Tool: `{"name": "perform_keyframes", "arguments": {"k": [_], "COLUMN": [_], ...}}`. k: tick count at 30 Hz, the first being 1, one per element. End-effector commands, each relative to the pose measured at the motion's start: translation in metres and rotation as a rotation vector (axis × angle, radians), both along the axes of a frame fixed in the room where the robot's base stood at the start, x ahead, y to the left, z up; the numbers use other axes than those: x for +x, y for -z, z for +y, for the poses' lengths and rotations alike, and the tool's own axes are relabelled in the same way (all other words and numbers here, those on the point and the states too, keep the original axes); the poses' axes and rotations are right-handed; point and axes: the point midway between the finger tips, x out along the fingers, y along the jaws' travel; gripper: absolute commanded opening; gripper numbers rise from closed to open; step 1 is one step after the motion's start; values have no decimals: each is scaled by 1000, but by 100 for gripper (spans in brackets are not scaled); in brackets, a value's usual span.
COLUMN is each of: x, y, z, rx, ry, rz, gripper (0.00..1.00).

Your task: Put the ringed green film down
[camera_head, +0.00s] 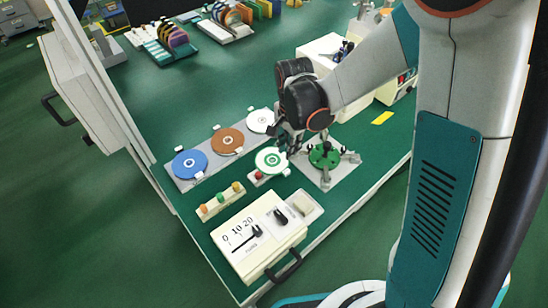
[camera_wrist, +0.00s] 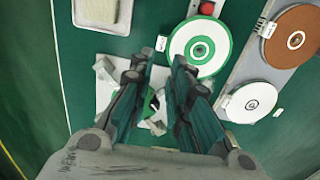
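The ringed green film (camera_head: 269,159) is a white disc with a green rim and an inner green ring, and a small white tab. It lies flat beside a small stand with a red knob (camera_head: 259,175); what supports it is hard to tell. The film also shows in the wrist view (camera_wrist: 200,46), its tab just ahead of the fingertips. In the head view my gripper (camera_head: 292,150) hangs just right of the film, near a green lapping fixture (camera_head: 324,155).
A grey strip (camera_head: 206,175) holds a blue disc (camera_head: 190,163), a brown disc (camera_head: 229,141) and a white disc (camera_head: 261,121). A rail with coloured knobs (camera_head: 220,203) and a cream control box (camera_head: 258,238) stand in front. Bare green tabletop lies behind the strip.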

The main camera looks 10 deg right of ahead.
Motion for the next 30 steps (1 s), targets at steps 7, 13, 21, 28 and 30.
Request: {"name": "perform_keyframes", "arguments": {"k": [7,13,21,28,30], "x": [1,1,1,1,0], "y": [48,62,87,114,115], "z": [0,0,2,3,3], "rx": [1,1,0,0,0], "ry": [-1,-1,-2,-2,-2], "rz": [-1,-1,-1,-1,-1], "gripper": [18,18,18,18,18]}}
